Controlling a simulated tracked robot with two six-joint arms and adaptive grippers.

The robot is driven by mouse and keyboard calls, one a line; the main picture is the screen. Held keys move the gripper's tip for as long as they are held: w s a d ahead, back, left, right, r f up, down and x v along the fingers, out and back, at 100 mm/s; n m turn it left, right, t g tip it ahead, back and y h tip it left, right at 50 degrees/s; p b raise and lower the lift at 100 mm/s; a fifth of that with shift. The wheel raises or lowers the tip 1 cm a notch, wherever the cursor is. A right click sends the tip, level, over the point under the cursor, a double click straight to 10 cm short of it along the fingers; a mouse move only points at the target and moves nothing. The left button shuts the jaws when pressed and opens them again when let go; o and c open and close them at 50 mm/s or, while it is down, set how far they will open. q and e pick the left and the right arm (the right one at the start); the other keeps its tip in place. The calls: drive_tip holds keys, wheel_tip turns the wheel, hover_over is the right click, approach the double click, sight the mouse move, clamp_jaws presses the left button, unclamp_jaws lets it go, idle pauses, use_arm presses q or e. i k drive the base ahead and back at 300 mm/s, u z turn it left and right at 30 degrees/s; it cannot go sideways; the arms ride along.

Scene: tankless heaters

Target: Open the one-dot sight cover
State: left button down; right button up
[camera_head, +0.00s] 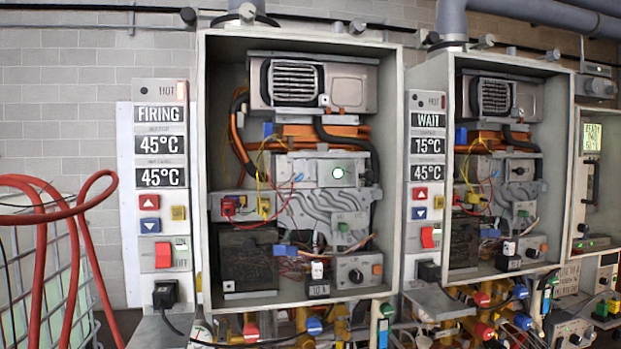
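Two open heater cabinets face me. In the left cabinet (392,200), a small round white disc with a green rim (338,172) sits on a grey metal box (308,171) at mid height. In the right cabinet (449,200), a similar small round part (519,171) sits on the matching box and looks darker. Either may be a sight cover; I cannot make out a one-dot mark on them or tell whether they are open. Neither of my grippers is in view.
The left panel (160,205) reads FIRING, 45°C, 45°C; the other panel (427,180) reads WAIT, 15°C, 45°C. Red hoses (40,265) and a caged white tank (20,285) stand at left. Pipes and coloured valves crowd below the cabinets. A third unit (592,180) is at right.

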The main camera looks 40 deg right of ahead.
sight(367, 176)
drive_tip(key=z, duration=1.1)
drive_tip(key=i, duration=0.1)
drive_tip(key=u, duration=2.15)
drive_tip(key=k, duration=1.75)
drive_tip(key=z, duration=1.35)
drive_tip(key=i, duration=1)
drive_tip(key=u, duration=0.1)
